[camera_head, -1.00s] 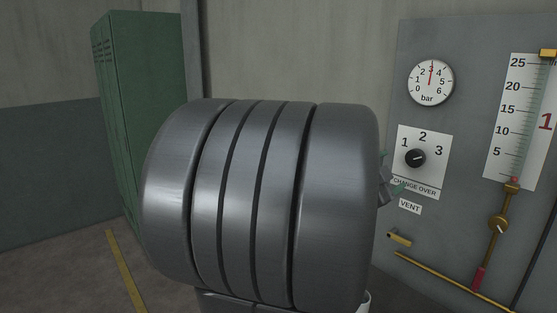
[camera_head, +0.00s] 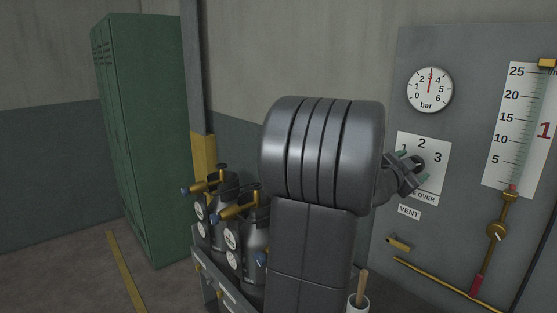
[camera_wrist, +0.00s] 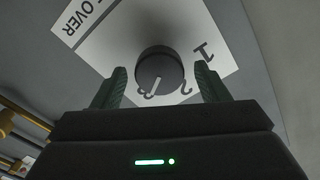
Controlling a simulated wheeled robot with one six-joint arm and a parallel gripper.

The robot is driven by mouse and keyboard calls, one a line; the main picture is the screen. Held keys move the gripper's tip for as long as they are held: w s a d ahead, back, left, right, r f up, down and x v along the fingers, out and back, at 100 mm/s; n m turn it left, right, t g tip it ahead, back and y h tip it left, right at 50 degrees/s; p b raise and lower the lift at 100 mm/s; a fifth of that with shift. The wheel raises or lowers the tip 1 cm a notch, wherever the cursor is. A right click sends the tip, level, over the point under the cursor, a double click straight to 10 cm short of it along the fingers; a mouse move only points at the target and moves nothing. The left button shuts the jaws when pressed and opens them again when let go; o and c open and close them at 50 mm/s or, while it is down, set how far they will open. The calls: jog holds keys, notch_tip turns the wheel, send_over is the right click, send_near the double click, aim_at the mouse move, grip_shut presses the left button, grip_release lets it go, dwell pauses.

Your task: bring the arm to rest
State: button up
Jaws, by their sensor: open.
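My gripper (camera_head: 408,172) is in front of the panel at the change-over plate (camera_head: 434,180), partly hidden by my arm. In the wrist view my gripper (camera_wrist: 161,78) is open, its two green-grey fingers spread. The dark round change-over knob (camera_wrist: 160,68) shows in the gap between the fingertips, apart from both as far as I can see. Its white mark points towards the 3. In the head view my arm's dark grey links stand in the middle, raised and bent towards the panel, and the knob is partly covered by the gripper.
The grey panel (camera_head: 462,120) carries a bar gauge (camera_head: 430,90), a level scale (camera_head: 518,130) and brass valves and pipes. Gas cylinders (camera_head: 257,240) stand left of my arm in a rack. A green locker (camera_head: 145,140) stands at the left. Floor beside it is clear.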

jog(key=s+a+n, duration=0.5)
jog(key=s+a, duration=0.1)
jog(key=a, duration=0.1)
dwell(0.6)
jog(key=shift+b, duration=0.35)
